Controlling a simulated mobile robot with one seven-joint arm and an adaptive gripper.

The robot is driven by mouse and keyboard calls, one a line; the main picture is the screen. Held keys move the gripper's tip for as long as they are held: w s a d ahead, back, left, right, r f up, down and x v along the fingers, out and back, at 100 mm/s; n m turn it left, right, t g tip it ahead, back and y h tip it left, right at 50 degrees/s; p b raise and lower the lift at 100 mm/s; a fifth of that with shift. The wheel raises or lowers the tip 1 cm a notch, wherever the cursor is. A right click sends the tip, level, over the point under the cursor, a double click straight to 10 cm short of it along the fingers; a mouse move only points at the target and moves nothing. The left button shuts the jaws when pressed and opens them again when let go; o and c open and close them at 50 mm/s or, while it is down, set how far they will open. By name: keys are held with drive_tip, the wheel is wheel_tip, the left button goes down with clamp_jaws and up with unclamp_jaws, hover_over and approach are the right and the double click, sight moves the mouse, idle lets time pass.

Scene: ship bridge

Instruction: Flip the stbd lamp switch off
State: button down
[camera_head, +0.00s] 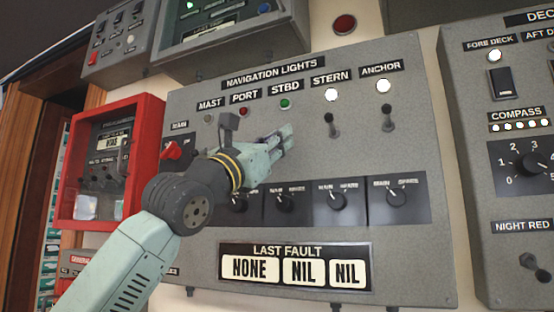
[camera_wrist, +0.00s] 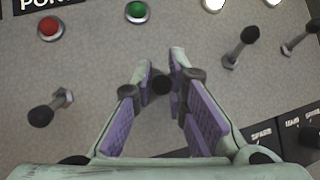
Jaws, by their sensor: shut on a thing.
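The navigation lights panel (camera_head: 370,150) is in front of me. The green lamp (camera_head: 285,103) sits under the STBD label (camera_head: 285,88); it also shows at the top of the wrist view (camera_wrist: 137,11). My gripper (camera_head: 287,134) is at the panel below this lamp. In the wrist view my gripper (camera_wrist: 161,70) has its fingers closed around the dark knob of the stbd switch (camera_wrist: 161,85). The switch's base and its tilt are hidden by the fingers. In the head view the arm hides the switch.
The port switch (camera_wrist: 48,108) is left of my fingers, tilted away from its red lamp (camera_wrist: 50,28). The stern switch (camera_wrist: 241,47) and anchor switch (camera_wrist: 300,38) are to the right, tilted up; their lamps are white. A row of rotary knobs (camera_head: 337,200) lies below.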

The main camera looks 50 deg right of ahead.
drive_tip(key=shift+s+d+f+m+g+h+b, duration=0.15)
drive_tip(key=shift+f+m+g+h+b, duration=0.1)
drive_tip(key=shift+m+g+h+b, duration=0.35)
drive_tip(key=shift+n, duration=0.3)
drive_tip(key=c, duration=1.6)
unclamp_jaws()
drive_tip(key=v, duration=1.2)
drive_tip(key=shift+r, duration=0.2)
drive_tip(key=shift+a, duration=0.3)
